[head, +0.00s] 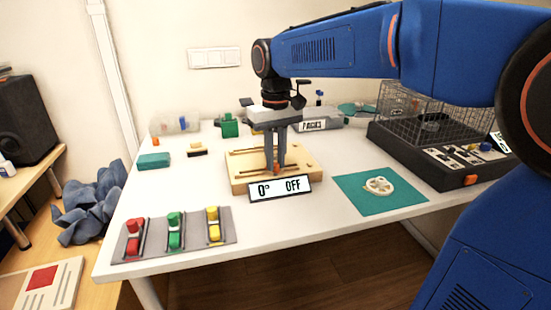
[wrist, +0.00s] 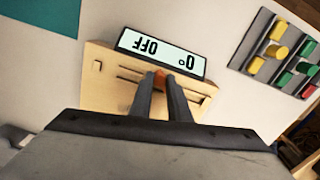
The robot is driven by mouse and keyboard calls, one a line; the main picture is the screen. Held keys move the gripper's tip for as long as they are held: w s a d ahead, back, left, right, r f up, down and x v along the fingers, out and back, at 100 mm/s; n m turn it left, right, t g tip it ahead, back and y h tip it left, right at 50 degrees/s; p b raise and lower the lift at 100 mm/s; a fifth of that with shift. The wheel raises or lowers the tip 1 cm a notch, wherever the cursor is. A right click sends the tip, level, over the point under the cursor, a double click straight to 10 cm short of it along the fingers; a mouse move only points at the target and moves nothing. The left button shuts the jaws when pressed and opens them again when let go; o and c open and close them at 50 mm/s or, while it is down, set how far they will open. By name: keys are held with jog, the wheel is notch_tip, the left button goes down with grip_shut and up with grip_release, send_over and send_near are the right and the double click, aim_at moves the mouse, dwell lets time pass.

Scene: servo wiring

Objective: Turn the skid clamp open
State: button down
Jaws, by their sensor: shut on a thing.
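A pale wooden skid (head: 240,176) lies on the white table, with dark slots in its top. A display reading "0° OFF" (head: 280,188) stands at its front edge. My gripper (head: 276,170) points straight down over the skid, its grey fingers close together at a small orange part, which I take to be the clamp (head: 277,171). In the wrist view my gripper (wrist: 160,80) has its fingertips at the orange part (wrist: 160,77), just behind the display (wrist: 160,52). The fingers hide most of that part, so its turn angle cannot be told.
A grey panel with red, green and yellow parts (head: 190,240) lies front left. A teal mat (head: 350,194) with a white round part (head: 379,186) is at right, before a wire cage (head: 430,115). Green and teal blocks stand behind left. Bare table lies between.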

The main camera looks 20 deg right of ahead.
aim_at(276, 164)
jog(key=n, duration=0.4)
jog(key=shift+n, duration=2.3)
jog(key=c, duration=1.7)
grip_release()
jog(key=shift+o, duration=0.2)
notch_tip(276, 164, up, 18)
jog(key=shift+f, duration=0.25)
